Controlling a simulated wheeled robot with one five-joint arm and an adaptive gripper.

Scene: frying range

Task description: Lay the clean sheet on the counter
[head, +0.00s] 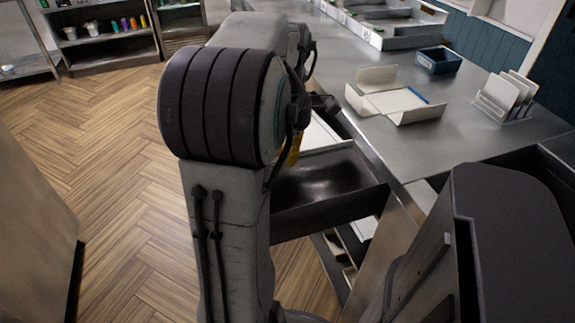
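The steel counter (455,130) runs along the right side. I cannot tell for certain which thing is the clean sheet. A flat white piece (321,132) shows just behind the dark metal tray or drawer (330,190), partly hidden by my arm. A rack of upright white sheets or boards (505,93) stands on the counter at the right. My arm fills the middle of the view and hides most of its own far end. A dark part of it (322,103) shows near the counter's edge, but its fingers cannot be made out.
An open white box (392,97) with a blue strip lies on the counter. A small dark blue tray (438,60) stands behind it. White bins (385,22) are at the far end. The front counter top is bare. Shelves (103,40) stand at the far left beyond clear wooden floor.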

